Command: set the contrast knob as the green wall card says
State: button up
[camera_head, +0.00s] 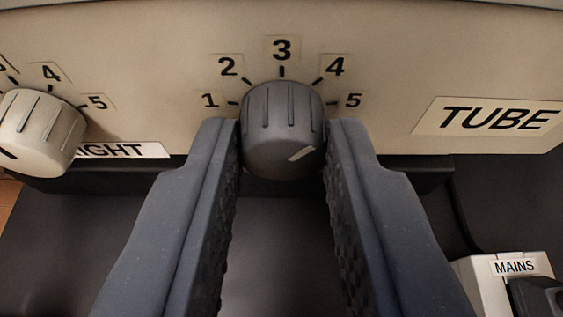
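A dark grey ribbed knob (283,128) is in the middle, on the beige panel, under a scale numbered 1 to 5. I take it for the contrast knob; no name label for it shows. Its white pointer mark is at the lower right of its front face and slants right and slightly up, toward the 4–5 side; the exact setting is hard to tell. My gripper (284,135) has one blue-grey finger on each side of the knob, with no gap visible between fingers and knob. The green wall card is not in view.
A beige knob (40,130) with its own scale is at the left, its label partly covered and ending in "IGHT". A "TUBE" label (502,116) is on the panel at right. A white box marked "MAINS" (515,267) sits at lower right.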

grip_shut()
jog(key=shift+c, duration=1.4)
grip_release()
jog(key=shift+a, duration=0.15)
